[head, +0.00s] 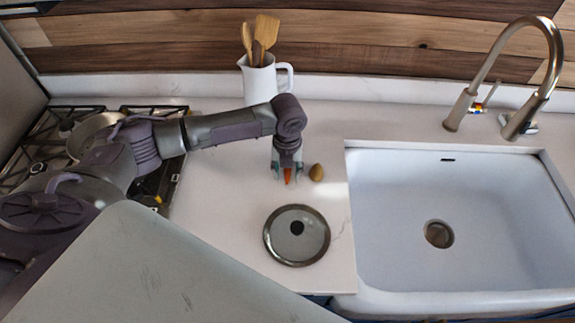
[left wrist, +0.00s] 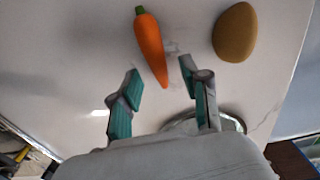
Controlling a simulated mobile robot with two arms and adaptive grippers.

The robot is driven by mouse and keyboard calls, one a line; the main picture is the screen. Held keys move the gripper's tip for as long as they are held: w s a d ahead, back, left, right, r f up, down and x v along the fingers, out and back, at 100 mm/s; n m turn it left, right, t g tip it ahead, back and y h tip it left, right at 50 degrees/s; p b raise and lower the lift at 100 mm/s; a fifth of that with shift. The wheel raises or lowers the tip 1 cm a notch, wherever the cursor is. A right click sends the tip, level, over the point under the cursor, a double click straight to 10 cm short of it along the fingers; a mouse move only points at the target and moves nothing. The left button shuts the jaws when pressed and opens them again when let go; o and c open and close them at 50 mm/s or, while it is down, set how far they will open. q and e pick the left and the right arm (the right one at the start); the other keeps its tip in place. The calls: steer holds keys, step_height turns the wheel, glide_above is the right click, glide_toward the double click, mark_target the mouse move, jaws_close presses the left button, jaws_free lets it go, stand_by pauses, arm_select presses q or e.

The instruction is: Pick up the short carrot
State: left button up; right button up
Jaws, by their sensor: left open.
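The short carrot (head: 287,176) is orange with a dark green top and lies on the white counter. In the head view it is partly hidden by my left gripper (head: 286,172), which is over it. In the left wrist view the whole carrot (left wrist: 150,45) shows, with its pointed end between and just beyond the teal fingertips. My left gripper (left wrist: 161,78) is open, with nothing held between its fingers. My right gripper is not in view.
A brown egg-shaped item (head: 317,172) lies close to the right of the carrot. A round lid (head: 297,262) is nearer the front. A white jug (head: 258,84) with wooden utensils stands behind. The sink (head: 388,255) is right, the stove (head: 170,180) left.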

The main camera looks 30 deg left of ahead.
arm_select(q)
steer(key=shift+f, duration=0.45)
jaws_close()
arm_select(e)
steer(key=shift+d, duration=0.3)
arm_select(q)
steer(key=shift+r, duration=0.15)
